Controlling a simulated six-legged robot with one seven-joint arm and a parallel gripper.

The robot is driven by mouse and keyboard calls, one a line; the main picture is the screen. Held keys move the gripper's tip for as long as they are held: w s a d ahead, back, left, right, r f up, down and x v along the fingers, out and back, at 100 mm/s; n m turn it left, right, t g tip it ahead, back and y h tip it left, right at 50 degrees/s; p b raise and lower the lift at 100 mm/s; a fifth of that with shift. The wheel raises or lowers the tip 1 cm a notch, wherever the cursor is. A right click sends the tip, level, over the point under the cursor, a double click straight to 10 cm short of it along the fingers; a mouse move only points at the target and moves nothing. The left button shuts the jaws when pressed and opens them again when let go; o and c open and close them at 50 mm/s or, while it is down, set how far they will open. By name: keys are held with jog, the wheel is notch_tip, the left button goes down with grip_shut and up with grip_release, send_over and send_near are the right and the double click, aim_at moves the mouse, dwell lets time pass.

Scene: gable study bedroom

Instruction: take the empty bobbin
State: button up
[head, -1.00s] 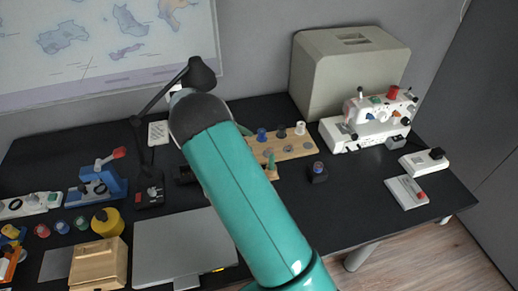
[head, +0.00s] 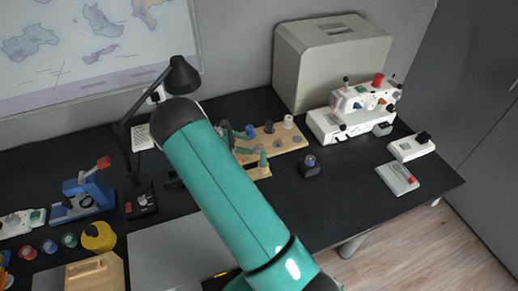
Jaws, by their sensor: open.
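A wooden rack (head: 293,141) lies on the black desk and carries several small bobbins. A white one (head: 288,121), a dark one (head: 269,127) and a blue one (head: 250,131) stand along its back. I cannot tell which bobbin is empty. My gripper (head: 246,150) is open at the left part of the rack, mostly hidden behind my teal arm. I see nothing held in it. Its exact height over the rack is unclear.
A white sewing machine (head: 355,112) and a large beige case (head: 330,65) stand at the back right. A black lamp (head: 182,76) rises behind my arm. A blue device (head: 88,198) and a wooden box (head: 95,272) are left.

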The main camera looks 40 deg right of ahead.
aim_at(257, 147)
jog(key=x, duration=0.5)
jog(key=shift+d, duration=0.1)
jog(key=shift+c, duration=0.2)
jog(key=c, duration=1)
